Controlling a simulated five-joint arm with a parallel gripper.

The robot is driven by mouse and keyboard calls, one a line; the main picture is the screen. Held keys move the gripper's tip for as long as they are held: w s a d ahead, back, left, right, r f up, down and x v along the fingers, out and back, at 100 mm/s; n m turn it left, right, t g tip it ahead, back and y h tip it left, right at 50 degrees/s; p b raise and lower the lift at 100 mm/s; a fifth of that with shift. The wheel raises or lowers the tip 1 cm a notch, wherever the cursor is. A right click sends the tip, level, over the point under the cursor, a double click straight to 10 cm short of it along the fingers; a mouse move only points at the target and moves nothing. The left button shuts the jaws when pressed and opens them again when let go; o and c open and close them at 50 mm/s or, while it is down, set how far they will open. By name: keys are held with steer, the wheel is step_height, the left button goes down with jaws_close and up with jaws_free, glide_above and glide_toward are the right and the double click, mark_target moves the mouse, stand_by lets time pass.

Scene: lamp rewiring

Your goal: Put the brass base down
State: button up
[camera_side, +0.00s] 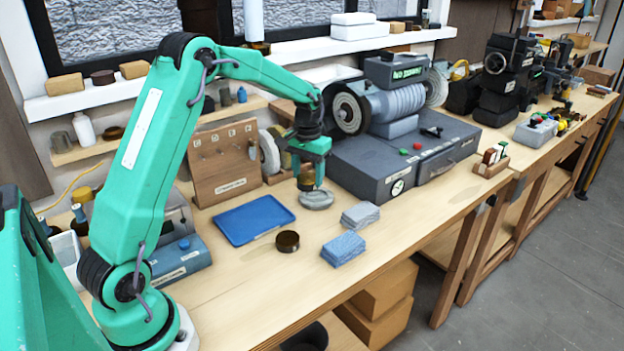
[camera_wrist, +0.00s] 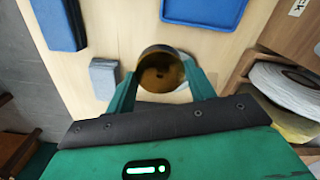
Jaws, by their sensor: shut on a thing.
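The brass base (camera_wrist: 160,66), a round cup-like piece with a dark golden inside, sits between the two green fingers of my gripper (camera_wrist: 161,76) in the wrist view. My gripper is shut on it. In the side view my gripper (camera_side: 309,176) points down over the bench, and the brass base (camera_side: 305,182) shows as a small brownish piece at the fingers. A grey round disc (camera_side: 317,201) lies on the bench just below. Whether the base touches anything beneath it, I cannot tell.
A blue tray (camera_side: 253,220) lies left of my gripper, with a dark round puck (camera_side: 287,241) in front. Grey (camera_side: 360,215) and blue (camera_side: 343,249) folded cloths lie nearer the front edge. A grey grinder housing (camera_side: 385,165) stands to the right, a wooden board (camera_side: 225,165) behind.

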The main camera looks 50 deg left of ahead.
steer(key=s+d+r, duration=0.2)
steer(key=s+d, duration=0.3)
steer(key=s, duration=0.5)
steer(key=shift+s+d+r, duration=0.25)
steer(key=shift+s+r, duration=0.05)
steer(key=shift+s, duration=0.1)
glide_above(264, 215)
step_height(264, 215, down, 7)
steer(key=shift+s, duration=0.1)
steer(key=shift+f, duration=2)
steer(key=shift+f, duration=0.15)
steer(key=o, duration=1)
